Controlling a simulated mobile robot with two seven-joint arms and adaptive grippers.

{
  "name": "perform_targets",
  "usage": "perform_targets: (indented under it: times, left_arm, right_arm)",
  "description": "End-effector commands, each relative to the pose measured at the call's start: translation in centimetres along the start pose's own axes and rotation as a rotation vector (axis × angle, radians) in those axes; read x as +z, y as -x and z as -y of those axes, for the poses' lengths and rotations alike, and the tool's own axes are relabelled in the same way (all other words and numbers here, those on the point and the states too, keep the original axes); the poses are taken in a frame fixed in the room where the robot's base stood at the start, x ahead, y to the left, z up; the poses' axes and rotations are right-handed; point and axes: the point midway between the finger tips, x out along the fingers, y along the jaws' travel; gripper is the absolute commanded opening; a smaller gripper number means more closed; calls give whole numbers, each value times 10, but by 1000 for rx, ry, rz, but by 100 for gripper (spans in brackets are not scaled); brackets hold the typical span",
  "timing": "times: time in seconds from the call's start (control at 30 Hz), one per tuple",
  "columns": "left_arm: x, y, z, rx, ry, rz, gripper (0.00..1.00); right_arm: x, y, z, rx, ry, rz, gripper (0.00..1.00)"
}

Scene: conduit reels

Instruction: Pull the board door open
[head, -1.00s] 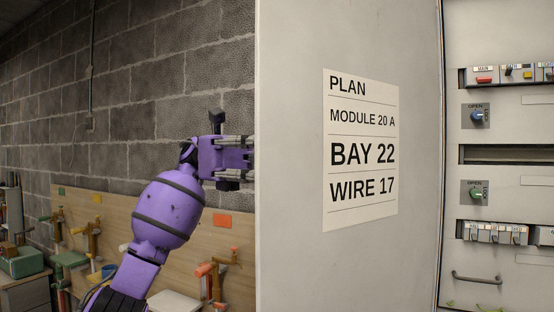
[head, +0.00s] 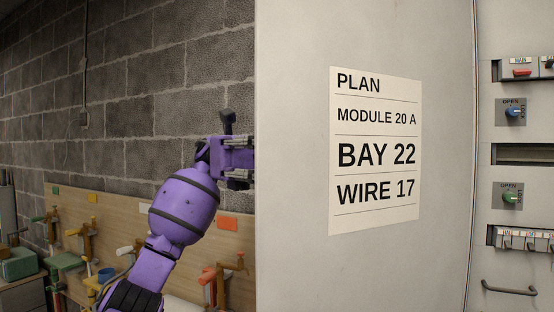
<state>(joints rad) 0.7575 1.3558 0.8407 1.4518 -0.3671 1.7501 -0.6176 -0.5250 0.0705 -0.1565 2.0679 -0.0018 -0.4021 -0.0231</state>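The board door (head: 290,250) stands swung open in the head view, its inner face toward me. A white plan sheet (head: 376,150) on it reads module 20 A, bay 22, wire 17. My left gripper (head: 246,160) is at the door's free left edge, and its fingertips pass out of sight behind the door. I cannot tell whether it grips anything. The open board (head: 513,270) shows at the right, with a red main switch, a blue knob and a green knob. My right gripper is not in view.
A brick wall (head: 150,90) stands behind on the left. Below it, a wooden tool panel (head: 125,215) carries several clamps. A green box (head: 20,263) sits at the far left on a bench. A grey handle (head: 509,288) is at the board's lower right.

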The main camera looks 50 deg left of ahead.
Motion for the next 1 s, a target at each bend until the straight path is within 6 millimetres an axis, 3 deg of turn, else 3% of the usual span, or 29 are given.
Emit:
perform_targets:
  times: [0.5, 0.53, 0.6, 1.0]
  left_arm:
    - [4, 0, 1, -4, -4, 9, 0]
    - [4, 0, 1, -4, -4, 9, 10]
    - [4, 0, 1, -4, -5, 9, 17]
    - [4, 6, 1, -5, -7, 8, 17]
  right_arm:
    - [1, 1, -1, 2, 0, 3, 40]
    - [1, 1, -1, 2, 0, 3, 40]
    - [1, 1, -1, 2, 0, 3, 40]
    - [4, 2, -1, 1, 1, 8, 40]
